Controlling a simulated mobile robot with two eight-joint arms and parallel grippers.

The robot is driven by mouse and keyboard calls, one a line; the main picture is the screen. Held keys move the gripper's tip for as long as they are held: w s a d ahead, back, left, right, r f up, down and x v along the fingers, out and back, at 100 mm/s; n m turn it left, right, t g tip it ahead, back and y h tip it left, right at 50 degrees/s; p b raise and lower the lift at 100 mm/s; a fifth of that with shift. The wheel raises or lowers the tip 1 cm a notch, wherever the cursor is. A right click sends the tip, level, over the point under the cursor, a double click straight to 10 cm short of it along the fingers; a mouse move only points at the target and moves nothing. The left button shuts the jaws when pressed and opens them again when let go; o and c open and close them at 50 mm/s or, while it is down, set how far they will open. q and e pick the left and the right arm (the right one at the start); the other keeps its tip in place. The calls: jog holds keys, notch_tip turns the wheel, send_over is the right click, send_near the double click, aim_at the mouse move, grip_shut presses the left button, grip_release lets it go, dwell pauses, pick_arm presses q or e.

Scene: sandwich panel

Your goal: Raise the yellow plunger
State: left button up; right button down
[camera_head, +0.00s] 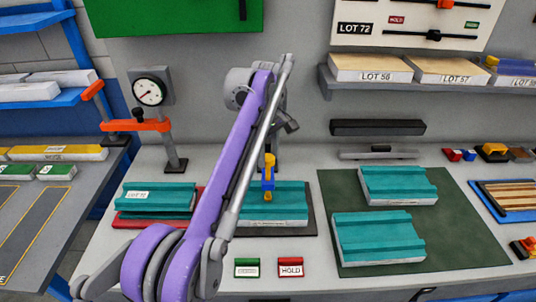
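A yellow plunger (269,162) shows just right of my purple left arm, with a small blue piece (268,179) below it and another yellow bit under that. These stand in front of or over a teal panel (285,199) on a dark mat. My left arm comes in from the lower left, rises across the middle and partly covers the panel. The grey far end of this arm shows above the plunger. Its fingers cannot be made out, so I cannot tell whether they touch the plunger. My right gripper is out of view.
A dial gauge (149,92) on a stand with an orange arm (137,125) stands left. Teal panels (156,197) lie left, others (376,238) on a green mat right. Green (247,268) and red HOLD (291,267) tags lie in front. A shelf (420,88) with boxes hangs above.

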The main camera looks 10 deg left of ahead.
pick_arm(q)
grip_shut()
dwell(1.0)
